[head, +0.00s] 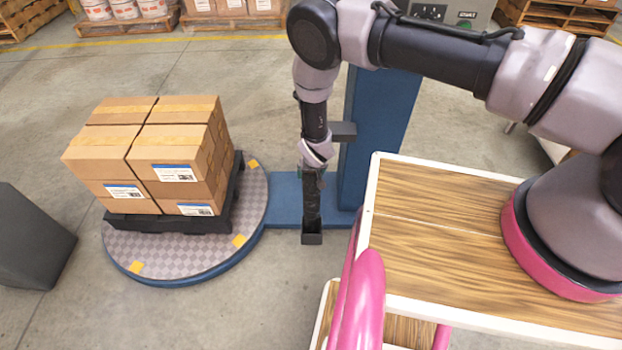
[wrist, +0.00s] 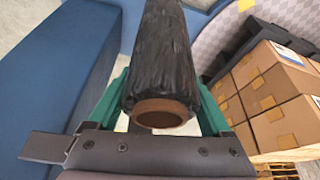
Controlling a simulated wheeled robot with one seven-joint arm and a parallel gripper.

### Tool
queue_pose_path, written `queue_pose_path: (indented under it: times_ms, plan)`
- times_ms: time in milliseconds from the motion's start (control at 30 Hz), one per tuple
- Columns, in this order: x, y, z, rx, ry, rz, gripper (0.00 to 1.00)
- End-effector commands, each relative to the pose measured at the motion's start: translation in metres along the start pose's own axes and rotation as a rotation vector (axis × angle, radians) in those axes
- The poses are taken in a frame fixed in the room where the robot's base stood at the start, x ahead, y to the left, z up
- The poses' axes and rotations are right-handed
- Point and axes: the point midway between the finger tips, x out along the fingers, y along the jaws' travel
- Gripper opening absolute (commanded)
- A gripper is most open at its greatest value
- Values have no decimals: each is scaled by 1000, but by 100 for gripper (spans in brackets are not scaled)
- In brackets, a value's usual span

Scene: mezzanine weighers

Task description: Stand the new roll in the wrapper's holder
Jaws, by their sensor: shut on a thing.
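My gripper (head: 312,172) points down beside the blue wrapper column (head: 378,135). Its green fingers (wrist: 165,92) are shut on the new roll, a black film roll (wrist: 160,50) with a brown cardboard core, between them in the wrist view. In the head view the roll (head: 312,200) hangs upright below the gripper. A small dark box-like piece (head: 312,239), perhaps the holder, shows at the roll's lower end; I cannot tell whether the roll is inside it or just above or in front of it. A dark bracket (head: 343,131) juts from the column.
The round turntable (head: 190,268) at left carries stacked cartons (head: 150,150) on a black pallet. My wooden-topped base (head: 430,240) with pink rails is at right. A grey block (head: 25,240) stands at far left.

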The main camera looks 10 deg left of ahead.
Motion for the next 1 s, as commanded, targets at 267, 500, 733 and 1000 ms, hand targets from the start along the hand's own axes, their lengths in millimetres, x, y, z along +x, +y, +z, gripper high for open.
queue_pose_path:
  times_ms: [267, 500, 733, 1000]
  plan:
    - [21, 0, 8, -1, 2, 0, 0]
    - [21, 0, 8, 0, 1, 0, 0]
    - [24, 0, 10, 0, -1, 0, 100]
    - [16, 0, 8, 0, 0, 0, 100]
